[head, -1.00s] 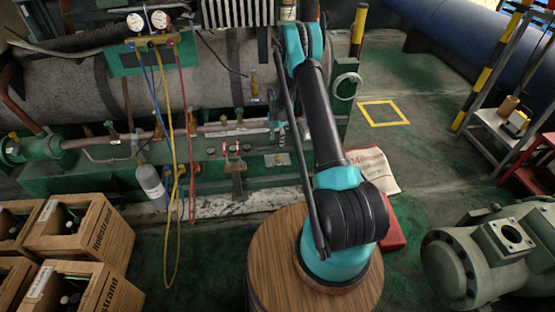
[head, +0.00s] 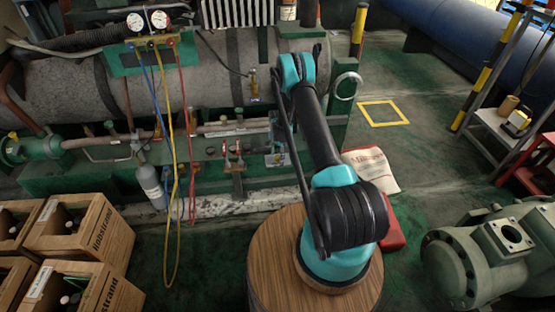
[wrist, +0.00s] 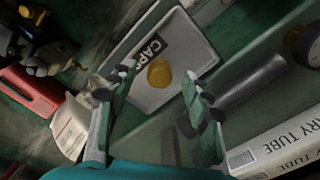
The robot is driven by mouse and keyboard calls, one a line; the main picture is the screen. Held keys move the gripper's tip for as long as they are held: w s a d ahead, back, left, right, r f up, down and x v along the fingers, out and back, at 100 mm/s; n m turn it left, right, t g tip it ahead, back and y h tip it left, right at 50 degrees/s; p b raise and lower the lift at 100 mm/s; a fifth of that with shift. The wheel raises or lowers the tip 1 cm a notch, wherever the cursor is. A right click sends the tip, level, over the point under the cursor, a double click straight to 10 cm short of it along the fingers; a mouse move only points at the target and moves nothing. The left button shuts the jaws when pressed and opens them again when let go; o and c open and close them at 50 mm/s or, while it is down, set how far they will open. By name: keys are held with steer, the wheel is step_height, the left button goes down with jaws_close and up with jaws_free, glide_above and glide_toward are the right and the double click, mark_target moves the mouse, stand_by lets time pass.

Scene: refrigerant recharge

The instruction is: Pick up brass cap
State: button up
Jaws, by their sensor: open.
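The brass cap (wrist: 159,73) is a small round golden piece on a grey tray (wrist: 190,38) with a dark label reading CAPS, in the wrist view. My gripper (wrist: 157,80) is open and empty. Its two fingers stand to the left and right of the cap in the picture, apart from it. I cannot tell how far above the tray the fingertips are. In the head view the end of my arm is near the tray (head: 278,159) on the green ledge, and the cap cannot be made out there.
A dark cylindrical rod (wrist: 250,82) and white boxes marked TUBE (wrist: 285,145) lie right of the tray. A red object (wrist: 30,92) and white sack (wrist: 70,128) show at left. Gauges with hoses (head: 150,22) hang left of my arm in the head view.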

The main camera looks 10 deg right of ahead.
jaws_close()
stand_by(0.3)
steer(key=shift+r, duration=0.1)
